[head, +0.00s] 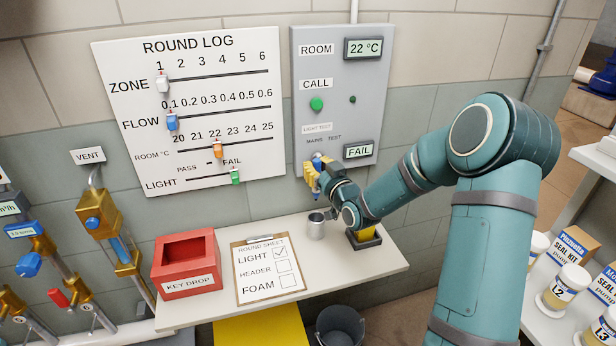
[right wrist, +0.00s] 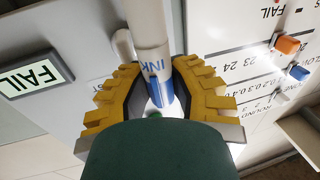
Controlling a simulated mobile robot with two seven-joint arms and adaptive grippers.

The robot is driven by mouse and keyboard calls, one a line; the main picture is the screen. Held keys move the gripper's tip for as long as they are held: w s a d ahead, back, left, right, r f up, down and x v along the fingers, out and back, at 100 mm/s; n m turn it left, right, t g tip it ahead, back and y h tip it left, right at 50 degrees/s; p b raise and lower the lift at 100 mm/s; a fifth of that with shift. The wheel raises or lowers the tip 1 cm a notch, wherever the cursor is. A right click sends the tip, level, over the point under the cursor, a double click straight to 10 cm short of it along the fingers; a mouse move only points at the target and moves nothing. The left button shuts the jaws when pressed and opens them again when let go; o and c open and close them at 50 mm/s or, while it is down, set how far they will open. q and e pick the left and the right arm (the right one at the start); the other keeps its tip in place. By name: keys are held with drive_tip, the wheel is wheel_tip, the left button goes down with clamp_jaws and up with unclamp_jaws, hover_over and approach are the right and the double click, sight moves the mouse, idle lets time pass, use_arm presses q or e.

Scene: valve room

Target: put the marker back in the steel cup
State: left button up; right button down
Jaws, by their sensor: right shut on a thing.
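The marker, white with blue "INK" lettering and a blue end, is between the fingers of my right gripper in the right wrist view (right wrist: 152,45). The right gripper (head: 315,178), with yellow ridged finger pads, is shut on it in front of the lower part of the grey panel. In the head view the marker is mostly hidden by the fingers. The steel cup (head: 316,228) stands on the white shelf (head: 340,266), below the gripper and apart from it. My left gripper is not in view.
A clipboard sheet (head: 268,277), a red key drop box (head: 188,264) and a yellow block in a dark holder (head: 363,237) flank the cup. Behind are the round log board (head: 195,110) and grey panel (head: 330,75). A bucket (head: 340,326) stands below the shelf.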

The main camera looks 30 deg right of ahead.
sight(317, 197)
drive_tip(key=shift+d, duration=0.2)
drive_tip(key=shift+f+b, duration=0.95)
drive_tip(key=shift+f, duration=1.45)
wheel_tip(317, 197, down, 3)
drive_tip(key=b, duration=0.3)
drive_tip(key=shift+f, duration=1.25)
drive_tip(key=c, duration=0.8)
unclamp_jaws()
